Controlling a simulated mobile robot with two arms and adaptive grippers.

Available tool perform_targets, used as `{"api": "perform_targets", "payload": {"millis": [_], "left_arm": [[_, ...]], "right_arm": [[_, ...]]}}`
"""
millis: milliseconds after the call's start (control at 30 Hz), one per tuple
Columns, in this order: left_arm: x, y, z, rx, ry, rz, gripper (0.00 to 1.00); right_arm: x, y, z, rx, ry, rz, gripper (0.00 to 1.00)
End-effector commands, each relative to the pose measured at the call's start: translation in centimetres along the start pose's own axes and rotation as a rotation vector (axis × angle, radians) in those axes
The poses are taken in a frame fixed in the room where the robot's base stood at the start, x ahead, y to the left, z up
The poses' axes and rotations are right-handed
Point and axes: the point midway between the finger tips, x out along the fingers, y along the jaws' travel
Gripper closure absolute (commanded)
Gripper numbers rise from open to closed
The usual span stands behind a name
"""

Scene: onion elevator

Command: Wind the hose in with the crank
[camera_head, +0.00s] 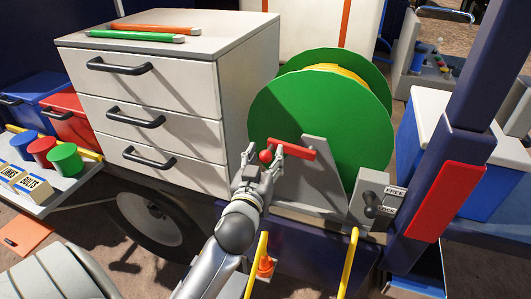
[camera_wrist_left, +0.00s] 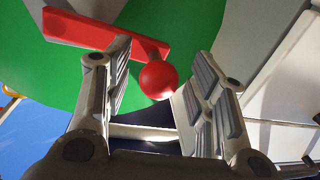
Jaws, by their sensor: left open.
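The hose reel has two green discs (camera_head: 318,110) with yellow hose (camera_head: 345,73) showing between their rims. A red crank arm (camera_head: 297,147) lies on the near disc, with a round red knob (camera_head: 266,156) at its left end. The crank arm (camera_wrist_left: 85,29) and knob (camera_wrist_left: 158,80) also show in the left wrist view. My left gripper (camera_head: 264,153) is open at the knob, one finger on each side. In the wrist view the knob sits between the fingertips, with a gap at the right finger; contact at the left finger is unclear. My right gripper is out of view.
A grey box with a dark lever (camera_head: 371,203) and a FREE label stands right of the reel. A white drawer cabinet (camera_head: 165,90) is on the left. A grey support plate (camera_head: 325,175) stands beside the crank.

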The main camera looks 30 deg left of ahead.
Motion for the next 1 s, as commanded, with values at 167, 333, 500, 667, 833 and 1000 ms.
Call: {"api": "perform_targets", "payload": {"millis": [167, 333, 500, 667, 833, 1000], "left_arm": [[0.47, -0.02, 0.03, 0.001, 0.000, 0.000, 0.49], [0.45, -0.02, 0.04, 0.000, 0.000, 0.000, 0.49], [0.44, -0.01, 0.04, 0.000, 0.000, 0.000, 0.69], [0.43, -0.01, 0.05, 0.000, 0.000, 0.000, 0.90], [0.42, -0.01, 0.05, 0.000, 0.000, 0.000, 1.00], [0.59, 0.05, -0.04, 0.005, 0.001, 0.000, 1.00]], "right_arm": [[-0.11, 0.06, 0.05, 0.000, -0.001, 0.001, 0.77], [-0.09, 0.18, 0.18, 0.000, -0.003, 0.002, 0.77], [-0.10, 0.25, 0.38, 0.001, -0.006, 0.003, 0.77], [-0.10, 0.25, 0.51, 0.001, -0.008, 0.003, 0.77], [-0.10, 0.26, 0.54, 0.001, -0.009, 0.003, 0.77], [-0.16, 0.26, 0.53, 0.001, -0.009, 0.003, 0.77]]}}
